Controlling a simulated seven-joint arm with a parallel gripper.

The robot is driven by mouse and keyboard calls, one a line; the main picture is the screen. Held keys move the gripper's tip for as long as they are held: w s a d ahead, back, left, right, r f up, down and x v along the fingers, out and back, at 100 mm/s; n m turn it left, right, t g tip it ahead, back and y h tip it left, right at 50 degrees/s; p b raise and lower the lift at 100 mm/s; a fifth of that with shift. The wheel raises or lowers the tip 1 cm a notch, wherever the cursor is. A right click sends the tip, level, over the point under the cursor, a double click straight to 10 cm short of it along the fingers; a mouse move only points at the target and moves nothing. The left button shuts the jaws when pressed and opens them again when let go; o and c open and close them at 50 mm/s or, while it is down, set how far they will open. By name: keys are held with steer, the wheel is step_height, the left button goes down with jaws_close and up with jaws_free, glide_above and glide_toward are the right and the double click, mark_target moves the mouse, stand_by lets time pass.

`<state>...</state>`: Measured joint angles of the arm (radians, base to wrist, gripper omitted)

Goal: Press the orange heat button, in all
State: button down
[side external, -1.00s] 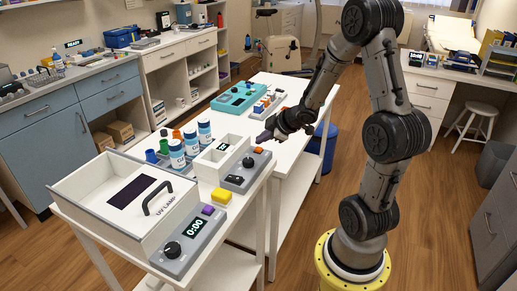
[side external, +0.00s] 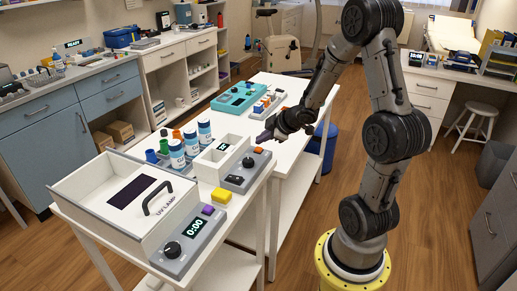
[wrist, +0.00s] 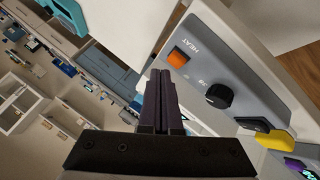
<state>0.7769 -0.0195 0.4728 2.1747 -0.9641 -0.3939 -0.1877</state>
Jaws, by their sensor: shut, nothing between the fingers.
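The orange heat button (wrist: 178,57) sits on a grey control panel (wrist: 208,75) beside the word HEAT in the wrist view. It also shows as a small orange spot (side external: 259,150) at the panel's far end in the side view. A black knob (wrist: 219,96) is on the same panel. My gripper (wrist: 162,75) is shut and empty, its dark fingers together. In the wrist view its tips appear just left of and below the button. In the side view my gripper (side external: 266,136) is above the table near the button; I cannot tell whether it touches.
A white lidded UV lamp box (side external: 95,185) with a black handle and its own grey panel stands in front. Several blue-labelled jars (side external: 177,153) and a yellow block (side external: 221,196) stand near. A teal device (side external: 238,97) is farther back.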

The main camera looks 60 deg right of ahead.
steer(key=shift+f, duration=0.4)
steer(key=shift+f, duration=0.5)
stand_by(1.0)
steer(key=shift+r, duration=0.9)
steer(key=shift+r, duration=2.5)
